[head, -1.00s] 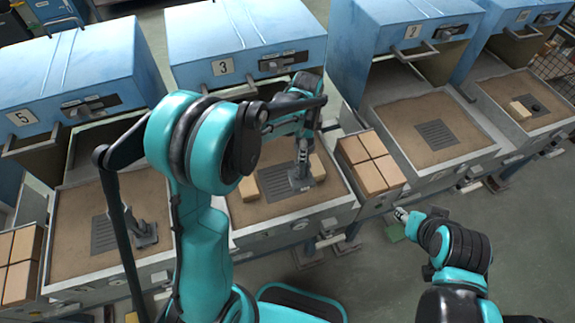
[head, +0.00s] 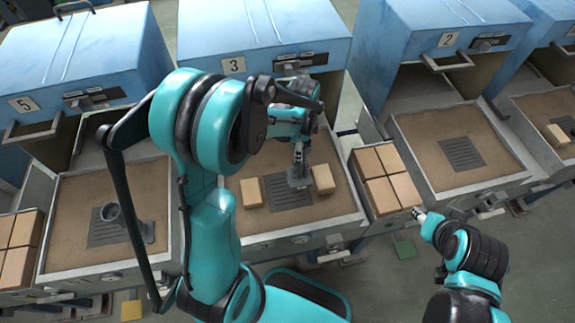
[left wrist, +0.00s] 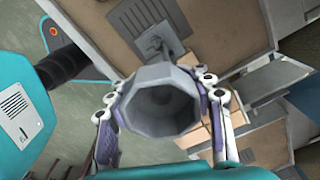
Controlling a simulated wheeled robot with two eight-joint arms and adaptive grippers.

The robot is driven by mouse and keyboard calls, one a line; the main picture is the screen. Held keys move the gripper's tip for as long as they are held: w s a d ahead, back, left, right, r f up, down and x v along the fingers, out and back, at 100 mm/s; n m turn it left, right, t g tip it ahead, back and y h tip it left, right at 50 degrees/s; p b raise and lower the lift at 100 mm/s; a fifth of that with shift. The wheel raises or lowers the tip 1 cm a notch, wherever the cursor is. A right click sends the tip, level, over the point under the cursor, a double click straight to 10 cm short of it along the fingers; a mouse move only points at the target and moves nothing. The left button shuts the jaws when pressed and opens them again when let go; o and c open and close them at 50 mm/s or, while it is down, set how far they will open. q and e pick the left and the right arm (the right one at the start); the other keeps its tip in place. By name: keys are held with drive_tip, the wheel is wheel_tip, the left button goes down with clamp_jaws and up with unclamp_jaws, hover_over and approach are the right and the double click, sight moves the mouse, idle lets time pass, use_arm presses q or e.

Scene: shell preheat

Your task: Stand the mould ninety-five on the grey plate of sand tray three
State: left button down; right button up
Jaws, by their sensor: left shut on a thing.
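My left gripper (head: 300,160) is over sand tray three (head: 342,218), shut on a grey mould (head: 298,181). In the left wrist view the mould (left wrist: 163,102) is an octagonal hollow cup between the fingers (left wrist: 165,105), its opening facing the camera. In the head view it is over the right part of the grey plate (head: 283,194), between two tan bricks. Whether it touches the plate cannot be told, and no number on it is readable. My right gripper (head: 418,213) is small, near the brick box; its jaws are unclear.
Tan bricks lie left (head: 251,193) and right (head: 323,179) of the plate. Tray five (head: 70,200) holds another grey piece (head: 112,217) on its plate. A box of bricks (head: 400,190) stands right of tray three. Tray two's plate (head: 462,153) is bare.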

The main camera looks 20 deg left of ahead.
use_arm(q)
drive_tip(key=s+a+f+b, duration=0.1)
drive_tip(key=s+a+f, duration=0.1)
drive_tip(key=f, duration=0.4)
drive_tip(key=shift+s+a+f+b, duration=0.3)
drive_tip(key=shift+a+b, duration=0.1)
drive_tip(key=shift+a, duration=0.2)
drive_tip(key=shift+f, duration=0.1)
drive_tip(key=c, duration=0.6)
unclamp_jaws()
